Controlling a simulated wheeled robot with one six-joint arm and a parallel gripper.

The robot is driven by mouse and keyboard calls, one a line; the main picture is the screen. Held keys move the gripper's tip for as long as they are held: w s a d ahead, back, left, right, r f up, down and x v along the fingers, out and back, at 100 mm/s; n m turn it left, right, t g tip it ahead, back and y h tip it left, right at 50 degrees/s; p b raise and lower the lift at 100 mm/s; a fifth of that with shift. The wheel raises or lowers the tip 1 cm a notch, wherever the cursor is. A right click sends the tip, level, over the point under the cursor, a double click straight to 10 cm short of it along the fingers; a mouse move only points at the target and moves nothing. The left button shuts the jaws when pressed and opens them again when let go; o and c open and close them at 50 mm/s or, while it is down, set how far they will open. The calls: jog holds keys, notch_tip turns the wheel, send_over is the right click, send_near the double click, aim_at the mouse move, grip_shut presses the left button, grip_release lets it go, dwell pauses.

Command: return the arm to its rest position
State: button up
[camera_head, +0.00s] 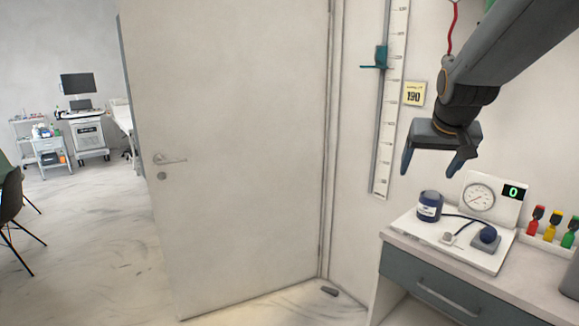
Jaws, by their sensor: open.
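My gripper (430,163) hangs at the upper right, with my dark grey arm reaching in from the top right corner. Its two blue-grey fingers point down and are spread apart. Nothing shows between them. It is above the back of a counter, in front of the wall, and apart from the things below it.
Below stands a counter (396,237) with a blood pressure set (479,197), a dark blue jar-like cuff (430,206), and red, yellow and green bottles (552,224). A height scale (392,100) is on the wall. A door (230,130) stands open at the left.

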jog(key=s+a+f+n+g, duration=0.1)
jog(key=s+a+f+g, duration=0.1)
jog(key=s+a+f, duration=0.2)
jog(key=s+a+f+n+g+y, duration=0.1)
jog(key=s+a+f, duration=0.4)
jog(key=s+f, duration=0.5)
jog(key=s+a+f+g+y+b, duration=0.1)
jog(key=s+a+f+g, duration=0.1)
jog(key=s+a+f, duration=0.2)
jog(key=s+f, duration=0.3)
jog(key=f, duration=0.2)
jog(key=shift+a+f+n+g, duration=0.25)
jog(key=shift+f+n+g, duration=0.05)
jog(key=shift+n+g, duration=0.1)
